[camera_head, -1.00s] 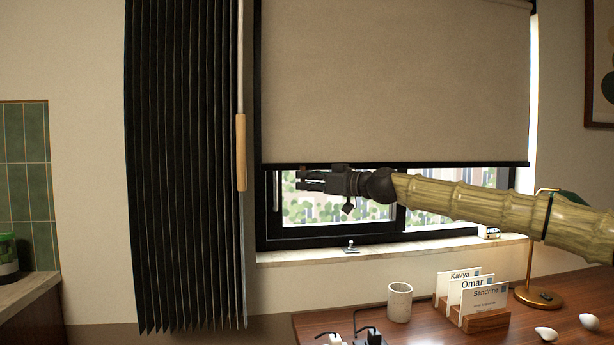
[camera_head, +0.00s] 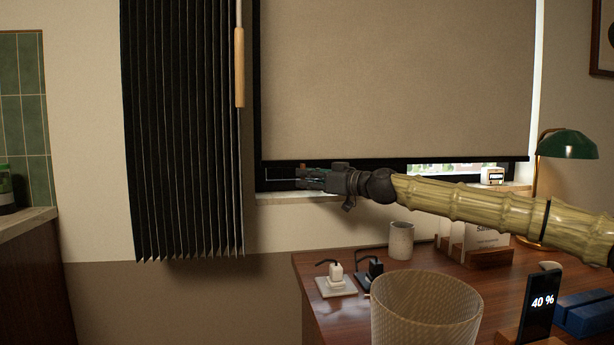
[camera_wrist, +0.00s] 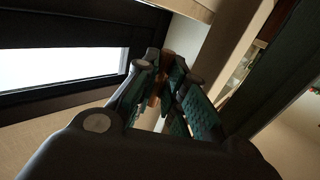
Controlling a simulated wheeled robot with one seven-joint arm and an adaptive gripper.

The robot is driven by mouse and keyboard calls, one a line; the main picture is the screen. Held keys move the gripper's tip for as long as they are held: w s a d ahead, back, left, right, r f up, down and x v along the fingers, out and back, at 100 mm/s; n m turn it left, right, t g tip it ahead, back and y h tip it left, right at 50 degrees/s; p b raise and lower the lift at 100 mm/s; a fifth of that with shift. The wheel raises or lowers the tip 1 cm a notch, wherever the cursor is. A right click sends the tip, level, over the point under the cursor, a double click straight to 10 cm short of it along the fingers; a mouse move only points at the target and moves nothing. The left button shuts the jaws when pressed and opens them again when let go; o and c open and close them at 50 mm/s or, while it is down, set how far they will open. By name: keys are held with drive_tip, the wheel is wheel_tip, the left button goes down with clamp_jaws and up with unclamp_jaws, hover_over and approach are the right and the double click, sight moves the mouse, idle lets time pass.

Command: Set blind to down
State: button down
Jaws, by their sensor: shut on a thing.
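The beige roller blind (camera_head: 395,80) covers most of the window, and its dark bottom bar (camera_head: 460,159) hangs a little above the sill (camera_head: 285,198). A narrow strip of window glass (camera_head: 450,170) shows under the bar at the right. My gripper (camera_head: 308,180) is at the lower left of the blind, just under the bar, pointing left. In the wrist view my gripper (camera_wrist: 166,72) has its fingers close together around a small brownish piece (camera_wrist: 154,94); the grip itself is partly hidden by the fingers.
A dark pleated curtain (camera_head: 180,140) with a wooden-handled wand (camera_head: 239,68) hangs left of the window. Below, the desk holds a cup (camera_head: 401,240), plugs (camera_head: 336,274), a ribbed bin-like container (camera_head: 425,310), a phone (camera_head: 540,303) and a green lamp (camera_head: 567,145). A small white clock-like box (camera_head: 492,175) stands on the sill.

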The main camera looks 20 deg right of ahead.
drive_tip(key=shift+f, duration=0.5)
drive_tip(key=c, duration=1.5)
unclamp_jaws()
drive_tip(key=shift+d+f, duration=0.1)
drive_tip(key=shift+d, duration=0.05)
drive_tip(key=shift+r, duration=0.2)
drive_tip(key=v, duration=1.2)
